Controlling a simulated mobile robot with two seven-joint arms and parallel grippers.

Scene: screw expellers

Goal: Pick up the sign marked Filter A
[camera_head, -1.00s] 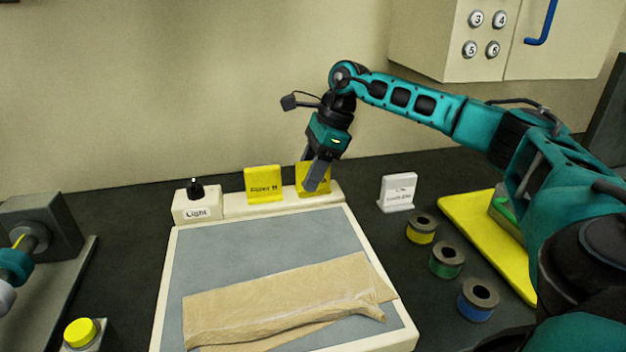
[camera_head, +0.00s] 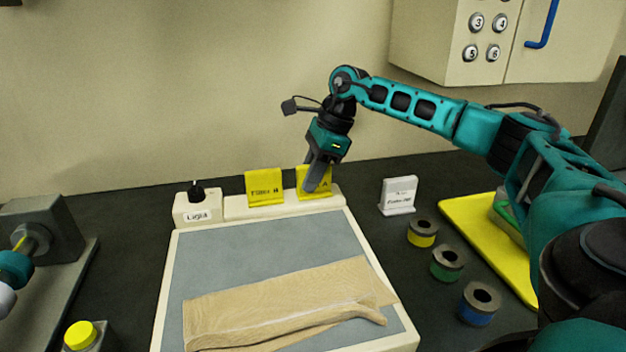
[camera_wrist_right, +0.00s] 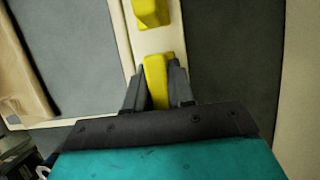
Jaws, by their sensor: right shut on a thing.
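The Filter A sign (camera_head: 325,183) is yellow and stands upright on the cream ledge behind the light panel, partly hidden by my fingers; only an "A" shows on its face. My right gripper (camera_head: 317,184) is shut on it. In the right wrist view the sign's yellow top edge (camera_wrist_right: 156,80) lies between the two dark fingers of my right gripper (camera_wrist_right: 158,85). A second yellow sign (camera_head: 264,188), seemingly marked Filter H or B, stands to its left on the ledge and also shows in the wrist view (camera_wrist_right: 150,12). My left gripper is not in view.
The light panel (camera_head: 262,242) has a tan cloth (camera_head: 285,300) lying on it. A Light switch box (camera_head: 197,207) stands at the ledge's left end. To the right are a white sign (camera_head: 398,195), several ringed spools (camera_head: 446,263) and a yellow tray (camera_head: 475,225).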

